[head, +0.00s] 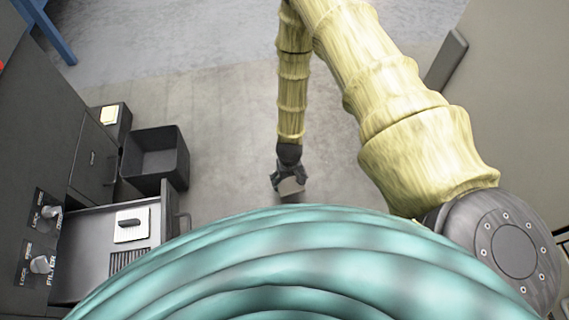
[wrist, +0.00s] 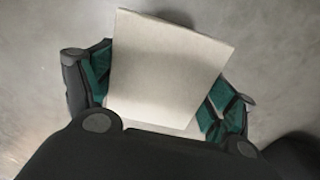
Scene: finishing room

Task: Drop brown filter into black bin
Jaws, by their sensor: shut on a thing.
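My gripper (head: 289,180) hangs over the bare floor, to the right of the black bin. It is shut on a flat, square-edged piece (wrist: 168,70), which I take for the brown filter, though it looks pale grey-beige here. In the head view the filter (head: 291,187) shows small below the fingers. The black bin (head: 157,138) is open-topped, stands beside the dark cabinet, and shows no contents. The gripper and filter are clear of it.
An open drawer (head: 90,265) in front of the bin holds a white panel with a black handle (head: 131,226). A small dark box (head: 122,122) with a cream piece (head: 109,115) stands behind the bin. The dark cabinet (head: 60,125) has knobs. Floor between bin and gripper is clear.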

